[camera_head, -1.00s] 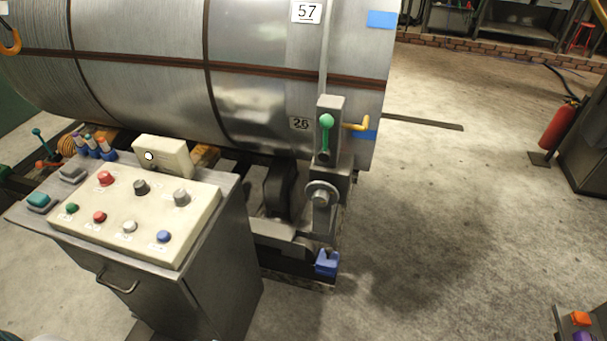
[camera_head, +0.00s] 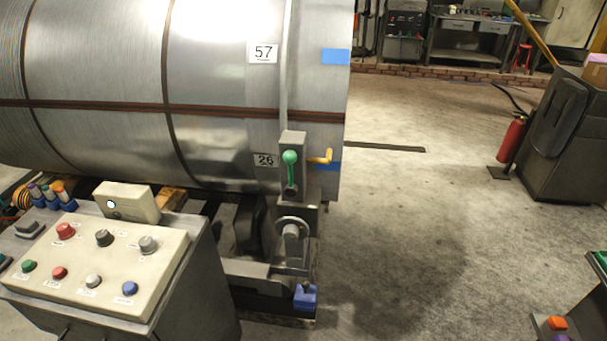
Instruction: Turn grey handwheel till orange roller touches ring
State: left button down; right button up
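A grey handwheel (camera_head: 292,230) is on the stand at the right end of a large metal drum (camera_head: 225,90), below a grey box with a green lever (camera_head: 290,158). Neither of my grippers is in view.
A control desk (camera_head: 100,260) with several coloured knobs stands at the lower left. A blue block (camera_head: 305,296) sits at the stand's foot. A fire extinguisher (camera_head: 512,138) and a dark cabinet (camera_head: 560,135) are at the right. Concrete floor (camera_head: 430,230) is open between them.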

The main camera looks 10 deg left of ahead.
aim_at(291, 229)
jog(key=i+l+u, duration=0.1)
jog(key=u, duration=0.95)
jog(key=i+l+u, duration=0.15)
jog(key=l+u, duration=0.3)
jog(key=l, duration=0.45)
jog(key=l+u, duration=0.45)
jog(key=l, duration=0.5)
jog(key=k+l+u, duration=0.15)
jog(key=l+u, duration=0.3)
jog(key=l, duration=0.45)
jog(key=k+l, duration=0.1)
jog(key=l, duration=0.3)
jog(key=k+l, duration=0.1)
jog(key=l, duration=0.75)
jog(key=k+l, duration=0.15)
jog(key=l, duration=0.3)
jog(key=k+l, duration=0.1)
jog(key=l, duration=0.3)
jog(key=j, duration=0.55)
jog(key=i+j, duration=0.1)
jog(key=j, duration=0.4)
